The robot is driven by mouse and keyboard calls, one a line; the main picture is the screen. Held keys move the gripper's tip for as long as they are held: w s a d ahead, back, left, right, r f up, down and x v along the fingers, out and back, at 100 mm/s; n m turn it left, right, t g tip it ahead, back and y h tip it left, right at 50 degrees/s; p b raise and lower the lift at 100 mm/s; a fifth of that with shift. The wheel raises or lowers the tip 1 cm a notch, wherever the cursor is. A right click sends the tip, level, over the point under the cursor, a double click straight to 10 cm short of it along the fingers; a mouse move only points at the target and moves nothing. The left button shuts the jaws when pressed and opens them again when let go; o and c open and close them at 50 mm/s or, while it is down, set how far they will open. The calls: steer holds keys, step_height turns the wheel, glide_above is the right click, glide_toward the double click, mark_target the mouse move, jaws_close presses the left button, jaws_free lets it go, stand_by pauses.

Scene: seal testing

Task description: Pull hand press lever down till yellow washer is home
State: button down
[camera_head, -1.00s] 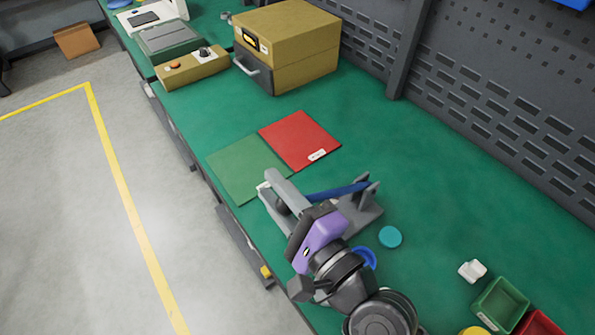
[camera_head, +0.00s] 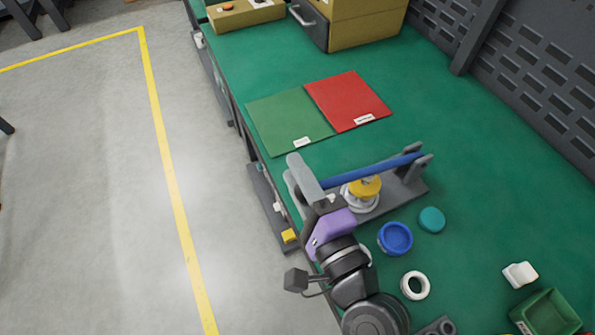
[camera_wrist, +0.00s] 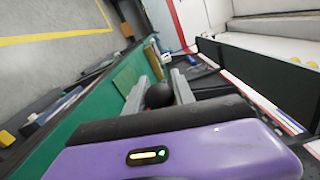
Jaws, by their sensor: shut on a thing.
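The hand press has a grey base (camera_head: 407,190) and a blue lever (camera_head: 372,170) that runs left from its upright at the right end. My gripper (camera_head: 308,182) is shut on the lever's free end. In the wrist view, the black lever knob (camera_wrist: 159,95) sits between the two grey fingers of my gripper (camera_wrist: 160,90). The fingers hide the knob in the head view. The yellow washer (camera_head: 368,188) sits on a whitish part (camera_head: 360,203) under the lever. The lever partly covers the washer from above, so I cannot tell how deep it is seated.
A blue ring (camera_head: 395,238), a teal disc (camera_head: 432,220) and a white ring (camera_head: 415,286) lie right of my arm. A green mat (camera_head: 285,125) and a red mat (camera_head: 345,100) lie behind the press. A green bin (camera_head: 548,315) stands front right.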

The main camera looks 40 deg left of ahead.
steer(key=c, duration=1.1)
jaws_free()
steer(key=shift+o, duration=0.2)
steer(key=b+v, duration=0.1)
steer(key=v, duration=0.6)
steer(key=shift+s+d, duration=0.15)
steer(key=shift+d, duration=0.2)
